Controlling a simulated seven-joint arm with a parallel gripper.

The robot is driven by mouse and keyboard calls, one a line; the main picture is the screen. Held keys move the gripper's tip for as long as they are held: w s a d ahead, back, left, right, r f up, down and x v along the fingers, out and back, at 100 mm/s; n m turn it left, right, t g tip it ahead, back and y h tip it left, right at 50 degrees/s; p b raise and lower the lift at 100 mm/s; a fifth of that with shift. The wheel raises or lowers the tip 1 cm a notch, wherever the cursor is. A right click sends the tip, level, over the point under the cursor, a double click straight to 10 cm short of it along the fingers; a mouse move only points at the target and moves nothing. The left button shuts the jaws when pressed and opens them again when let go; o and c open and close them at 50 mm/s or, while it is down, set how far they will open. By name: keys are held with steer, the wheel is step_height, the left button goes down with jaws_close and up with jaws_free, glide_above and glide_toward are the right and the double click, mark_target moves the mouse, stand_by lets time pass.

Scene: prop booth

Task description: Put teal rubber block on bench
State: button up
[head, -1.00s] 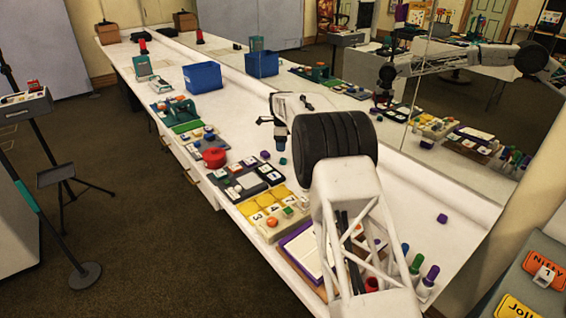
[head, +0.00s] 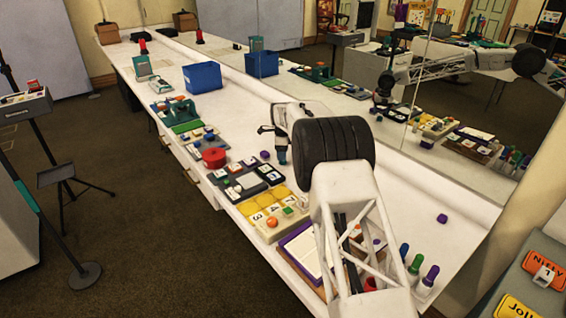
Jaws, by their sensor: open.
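The white bench (head: 405,188) runs along a mirror wall. My gripper (head: 282,157) points down at the bench beyond the black wheel-like part of my arm, and its jaws are open. The small teal block (head: 283,161) is on the bench at the fingertips and mostly hidden by them. I cannot tell whether the fingers touch it.
A purple block (head: 265,155) lies just left of my gripper, and another purple block (head: 442,218) lies on the right. A red round pot (head: 214,158), a dark tray (head: 246,180) and a yellow-topped box (head: 272,215) line the front edge. A blue bin (head: 202,77) stands farther back.

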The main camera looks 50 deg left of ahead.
steer(key=shift+d+f, duration=0.1)
steer(key=shift+f, duration=1.6)
steer(key=c, duration=1.1)
steer(key=shift+o, duration=0.2)
steer(key=shift+r, duration=0.1)
steer(key=shift+r, duration=1.6)
steer(key=shift+s+d+r, duration=0.1)
steer(key=shift+d, duration=0.05)
steer(key=shift+s+d+r, duration=0.25)
steer(key=shift+s+d, duration=1.05)
steer(key=shift+d, duration=0.95)
steer(key=shift+s+d+r, duration=0.2)
steer(key=shift+s+d, duration=1.05)
steer(key=shift+d, duration=1.05)
steer(key=shift+s+d+r, duration=0.25)
steer(key=shift+s+d, duration=1.05)
steer(key=shift+d, duration=0.95)
